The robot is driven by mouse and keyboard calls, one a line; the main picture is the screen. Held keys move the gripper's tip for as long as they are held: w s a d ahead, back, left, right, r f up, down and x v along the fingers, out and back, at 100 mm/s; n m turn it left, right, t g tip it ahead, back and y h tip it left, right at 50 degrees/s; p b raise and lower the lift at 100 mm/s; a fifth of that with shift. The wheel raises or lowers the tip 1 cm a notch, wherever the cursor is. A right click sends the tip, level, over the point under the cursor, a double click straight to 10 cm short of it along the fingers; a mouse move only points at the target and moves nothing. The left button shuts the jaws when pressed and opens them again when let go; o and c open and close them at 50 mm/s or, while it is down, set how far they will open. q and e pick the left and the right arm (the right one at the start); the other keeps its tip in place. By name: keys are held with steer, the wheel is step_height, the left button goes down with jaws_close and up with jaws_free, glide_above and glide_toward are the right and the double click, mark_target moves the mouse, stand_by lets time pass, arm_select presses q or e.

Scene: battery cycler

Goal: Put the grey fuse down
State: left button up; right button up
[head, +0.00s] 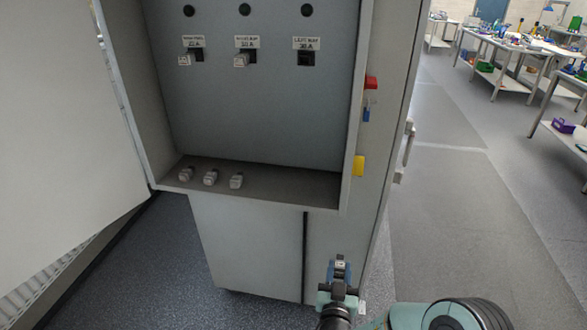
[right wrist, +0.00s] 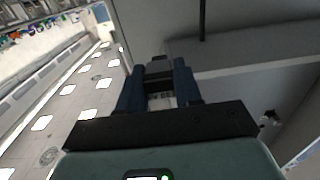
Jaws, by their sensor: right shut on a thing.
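My right gripper (head: 340,266) is in front of the cabinet's lower front, below the shelf level. It is shut on a small grey thing, the grey fuse as far as I can tell; the fingers hide most of it. In the right wrist view the grey fuse (right wrist: 159,66) shows as a dark grey block between the blue fingers. Three other grey fuses (head: 210,177) stand in a row on the left part of the cabinet's shelf (head: 290,184). My left gripper is out of view.
The open cabinet (head: 265,110) has three labelled sockets on its back panel; the right socket (head: 306,59) looks dark and empty. The cabinet door (head: 60,110) stands open at left. The shelf's right part is bare. Workbenches (head: 510,50) stand far right, with open floor between.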

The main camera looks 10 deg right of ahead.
steer(key=w+a+r, duration=0.1)
steer(key=w+a, duration=0.1)
steer(key=a, duration=0.7)
steer(key=w+a+r, duration=0.1)
steer(key=w+a, duration=0.1)
steer(key=a, duration=0.7)
steer(key=s+d, duration=0.1)
steer(key=d, duration=0.5)
steer(key=s+d+f, duration=0.1)
steer(key=d, duration=0.4)
steer(key=s+d, duration=0.1)
steer(key=d, duration=0.5)
steer(key=shift+s+d+f, duration=0.35)
steer(key=shift+s+f, duration=0.05)
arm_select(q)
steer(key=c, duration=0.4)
arm_select(e)
steer(key=shift+s+d, duration=0.1)
steer(key=shift+d, duration=0.05)
steer(key=shift+f, duration=0.1)
